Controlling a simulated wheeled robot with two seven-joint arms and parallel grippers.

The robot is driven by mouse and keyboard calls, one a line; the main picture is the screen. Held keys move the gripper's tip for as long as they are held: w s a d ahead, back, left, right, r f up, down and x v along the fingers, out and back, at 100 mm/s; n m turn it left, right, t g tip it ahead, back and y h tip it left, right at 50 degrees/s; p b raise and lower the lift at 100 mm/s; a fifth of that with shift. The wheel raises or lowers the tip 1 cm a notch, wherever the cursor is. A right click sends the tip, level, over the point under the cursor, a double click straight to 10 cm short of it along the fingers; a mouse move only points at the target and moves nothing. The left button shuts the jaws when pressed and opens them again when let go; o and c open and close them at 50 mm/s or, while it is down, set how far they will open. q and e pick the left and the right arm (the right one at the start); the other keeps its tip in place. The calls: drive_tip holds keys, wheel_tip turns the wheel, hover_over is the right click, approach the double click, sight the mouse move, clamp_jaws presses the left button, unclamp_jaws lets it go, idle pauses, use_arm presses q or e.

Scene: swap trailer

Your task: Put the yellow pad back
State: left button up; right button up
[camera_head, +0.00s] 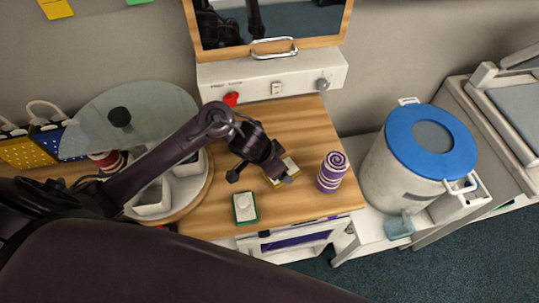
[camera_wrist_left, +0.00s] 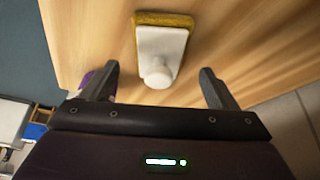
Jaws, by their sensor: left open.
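The yellow pad (camera_head: 290,164) lies on the wooden tabletop, partly hidden by my left gripper (camera_head: 262,173) in the head view. In the left wrist view the pad (camera_wrist_left: 164,19) shows a yellow underside edge, a white back and a white round knob. My left gripper (camera_wrist_left: 160,72) is open, one finger to each side of the knob, and does not appear to touch it. A similar pad with a green edge and white back (camera_head: 245,208) lies near the table's front edge. My right gripper is not in view.
A purple-and-white spiral cylinder (camera_head: 331,172) stands right of the yellow pad. A round wooden tray with white bins (camera_head: 188,185) and a glass disc (camera_head: 150,105) lie left. A blue-lidded drum (camera_head: 400,175) stands right. A white box with controls (camera_head: 300,75) stands behind.

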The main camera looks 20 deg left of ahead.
use_arm(q)
drive_tip(key=p+v, duration=0.2)
drive_tip(key=v, duration=0.6)
drive_tip(key=shift+r, duration=0.3)
drive_tip(key=shift+s, duration=0.15)
